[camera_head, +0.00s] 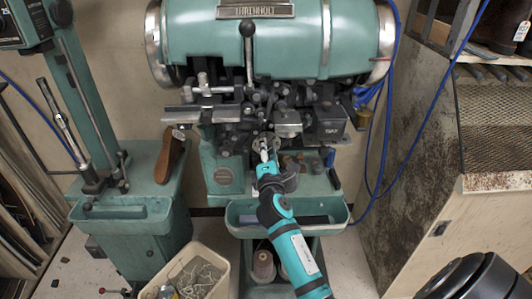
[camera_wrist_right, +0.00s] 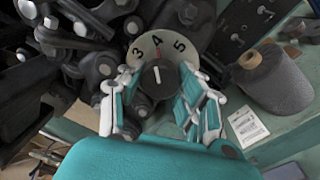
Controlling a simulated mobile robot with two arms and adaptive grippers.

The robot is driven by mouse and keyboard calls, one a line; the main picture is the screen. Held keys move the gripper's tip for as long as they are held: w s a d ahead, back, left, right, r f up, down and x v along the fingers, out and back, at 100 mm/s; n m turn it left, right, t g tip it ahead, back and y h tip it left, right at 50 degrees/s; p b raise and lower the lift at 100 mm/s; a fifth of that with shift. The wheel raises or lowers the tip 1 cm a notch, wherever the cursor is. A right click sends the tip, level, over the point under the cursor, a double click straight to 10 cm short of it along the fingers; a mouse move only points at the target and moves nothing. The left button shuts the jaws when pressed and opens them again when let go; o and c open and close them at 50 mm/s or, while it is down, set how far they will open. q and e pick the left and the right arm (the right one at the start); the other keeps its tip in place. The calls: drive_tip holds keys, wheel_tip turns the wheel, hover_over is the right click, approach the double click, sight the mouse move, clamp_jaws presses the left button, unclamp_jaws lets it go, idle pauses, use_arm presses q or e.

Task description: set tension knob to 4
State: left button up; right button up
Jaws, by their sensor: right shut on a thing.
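The tension knob (camera_wrist_right: 158,80) is dark and round with a white line on its face. It sits in front of a pale dial plate (camera_wrist_right: 147,45) marked 3, 4 and 5. The white line stands nearly upright, below the 4, with a small red mark between. My right gripper (camera_wrist_right: 164,84) has its fingers around the knob, shut on it. In the head view my right gripper (camera_head: 265,155) reaches up to the middle of the green stitching machine (camera_head: 268,45). The knob is too small to read there. My left gripper is in neither view.
Dark levers and bolts (camera_wrist_right: 75,45) crowd the left of the dial. A grey thread cone (camera_wrist_right: 275,80) stands to the right. A green tray (camera_head: 335,226) lies below the machine, and a bin (camera_head: 218,258) stands on the floor. Blue hoses (camera_head: 374,190) hang at the right.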

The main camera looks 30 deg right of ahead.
idle(0.4)
drive_tip(key=o, duration=1.2)
drive_tip(key=shift+c, duration=0.2)
drive_tip(key=shift+s, duration=0.1)
drive_tip(key=v, duration=1.1)
drive_tip(key=shift+s+a, duration=0.25)
drive_tip(key=shift+s, duration=0.1)
drive_tip(key=shift+f, duration=0.1)
